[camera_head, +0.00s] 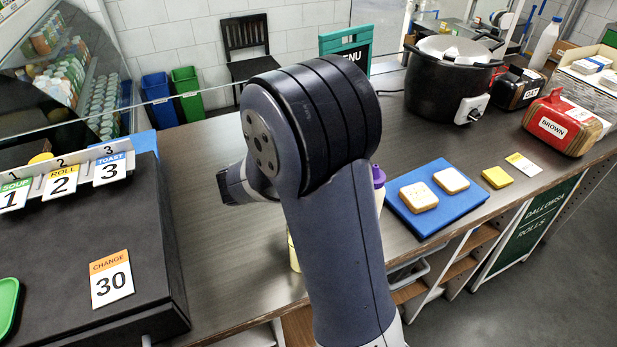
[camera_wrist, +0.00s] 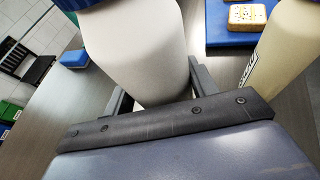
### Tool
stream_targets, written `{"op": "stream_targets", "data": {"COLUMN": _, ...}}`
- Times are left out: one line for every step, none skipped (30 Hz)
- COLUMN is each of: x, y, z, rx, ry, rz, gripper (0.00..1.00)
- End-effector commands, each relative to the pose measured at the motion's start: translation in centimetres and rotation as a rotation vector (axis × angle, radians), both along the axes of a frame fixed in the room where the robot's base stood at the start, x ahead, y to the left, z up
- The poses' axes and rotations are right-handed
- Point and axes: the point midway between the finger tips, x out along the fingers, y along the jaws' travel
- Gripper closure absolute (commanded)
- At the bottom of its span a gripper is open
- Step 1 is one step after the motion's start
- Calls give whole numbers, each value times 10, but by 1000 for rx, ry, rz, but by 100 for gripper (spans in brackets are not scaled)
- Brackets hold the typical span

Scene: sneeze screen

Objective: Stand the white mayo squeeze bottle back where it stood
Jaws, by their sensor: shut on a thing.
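In the wrist view my gripper (camera_wrist: 158,92) is shut on the white squeeze bottle (camera_wrist: 138,45), one finger on each side of its lower part. The bottle has a dark blue part at its top, cut off by the frame edge. A cream bottle with a dark-lettered label (camera_wrist: 284,50) stands to its right. In the head view my arm hides the gripper. A purple cap on a pale bottle (camera_head: 380,196) shows just right of my arm, and a pale yellow piece (camera_head: 293,254) shows at its left; I cannot tell which bottles these are.
A blue board (camera_head: 436,220) with two toast slices lies right of my arm. A yellow sponge-like block (camera_head: 496,177) and a black cooker (camera_head: 452,75) are farther right. A dark box (camera_head: 100,240) with number cards stands left. Bare counter (camera_head: 225,255) lies between.

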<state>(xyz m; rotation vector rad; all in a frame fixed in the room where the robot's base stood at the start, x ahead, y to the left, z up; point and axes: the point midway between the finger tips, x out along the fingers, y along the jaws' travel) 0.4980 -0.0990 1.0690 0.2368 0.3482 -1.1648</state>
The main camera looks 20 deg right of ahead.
Motion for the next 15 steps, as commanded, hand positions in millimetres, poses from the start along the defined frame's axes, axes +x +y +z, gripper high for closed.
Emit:
{"op": "stream_targets", "data": {"x": 0, "y": 0, "z": -6, "rx": -2, "ry": 5, "rz": 1, "gripper": 81}}
{"op": "stream_targets", "data": {"x": 0, "y": 0, "z": -10, "rx": -1, "ry": 6, "rz": 1, "gripper": 81}}
{"op": "stream_targets", "data": {"x": 0, "y": 0, "z": -16, "rx": -2, "ry": 7, "rz": 2, "gripper": 81}}
{"op": "stream_targets", "data": {"x": 0, "y": 0, "z": -20, "rx": -1, "ry": 6, "rz": 1, "gripper": 81}}
{"op": "stream_targets", "data": {"x": 0, "y": 0, "z": -24, "rx": -2, "ry": 7, "rz": 2, "gripper": 81}}
{"op": "stream_targets", "data": {"x": 0, "y": 0, "z": -28, "rx": -1, "ry": 5, "rz": 1, "gripper": 81}}
{"op": "stream_targets", "data": {"x": 0, "y": 0, "z": -31, "rx": -1, "ry": 5, "rz": 2, "gripper": 81}}
{"op": "stream_targets", "data": {"x": 0, "y": 0, "z": -33, "rx": -2, "ry": 4, "rz": 2, "gripper": 81}}
{"op": "stream_targets", "data": {"x": 0, "y": 0, "z": -35, "rx": -1, "ry": 2, "rz": 2, "gripper": 81}}
{"op": "stream_targets", "data": {"x": 0, "y": 0, "z": -36, "rx": -1, "ry": 1, "rz": 2, "gripper": 81}}
{"op": "stream_targets", "data": {"x": 0, "y": 0, "z": -37, "rx": 0, "ry": 0, "rz": 1, "gripper": 81}}
{"op": "stream_targets", "data": {"x": 0, "y": 0, "z": -37, "rx": 0, "ry": 0, "rz": 2, "gripper": 81}}
{"op": "stream_targets", "data": {"x": 0, "y": 0, "z": -37, "rx": 0, "ry": -1, "rz": 2, "gripper": 81}}
{"op": "stream_targets", "data": {"x": 0, "y": 0, "z": -37, "rx": 0, "ry": -1, "rz": 2, "gripper": 81}}
{"op": "stream_targets", "data": {"x": 0, "y": 0, "z": -37, "rx": 0, "ry": -1, "rz": 2, "gripper": 81}}
